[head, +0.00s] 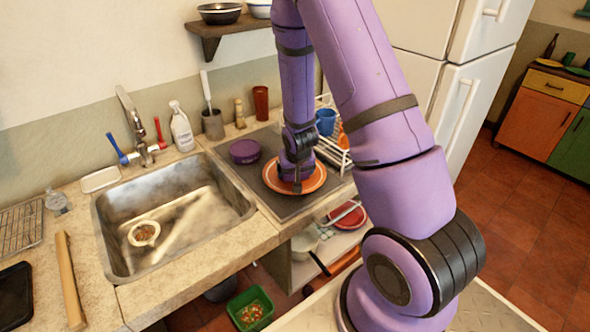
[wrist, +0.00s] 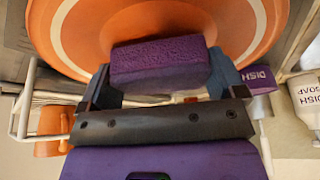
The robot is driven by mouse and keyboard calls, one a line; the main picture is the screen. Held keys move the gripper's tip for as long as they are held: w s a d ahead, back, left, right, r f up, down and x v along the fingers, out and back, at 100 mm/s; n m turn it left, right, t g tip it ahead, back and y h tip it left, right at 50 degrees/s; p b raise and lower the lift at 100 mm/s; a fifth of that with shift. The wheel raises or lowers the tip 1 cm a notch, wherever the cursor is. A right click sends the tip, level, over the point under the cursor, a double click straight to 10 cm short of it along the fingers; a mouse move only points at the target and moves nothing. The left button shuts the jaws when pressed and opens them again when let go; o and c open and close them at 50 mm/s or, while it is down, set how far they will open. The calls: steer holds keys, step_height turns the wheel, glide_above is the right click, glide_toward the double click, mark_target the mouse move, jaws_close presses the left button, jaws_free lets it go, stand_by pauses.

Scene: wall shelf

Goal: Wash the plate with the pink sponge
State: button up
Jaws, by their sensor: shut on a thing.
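The orange plate (head: 316,181) with a pale ring lies flat on the dark mat (head: 283,205) right of the sink. It fills the top of the wrist view (wrist: 75,35). My gripper (head: 297,186) points down over the plate. In the wrist view my gripper (wrist: 160,82) is shut on a block-shaped sponge (wrist: 158,62), with a finger on each side. The sponge looks purple rather than pink. It is at the plate's face, but I cannot tell whether it touches. The sponge is hidden in the head view.
The metal sink (head: 185,205) is left of the mat. A round purple tub (head: 244,151) is behind the plate to the left. A white rack (head: 335,150) with a blue mug (head: 325,121) is close on the right. A soap bottle (head: 181,127) stands behind the sink.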

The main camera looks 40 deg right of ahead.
steer(key=shift+f, duration=0.4)
steer(key=shift+w, duration=0.1)
steer(key=shift+w, duration=0.25)
steer(key=shift+s+a, duration=0.1)
steer(key=shift+a, duration=0.15)
steer(key=shift+s+a, duration=0.1)
steer(key=shift+s, duration=0.25)
steer(key=shift+s+d, duration=0.3)
steer(key=shift+d, duration=0.05)
steer(key=shift+w+d, duration=0.1)
steer(key=shift+d, duration=0.2)
steer(key=shift+w, duration=0.4)
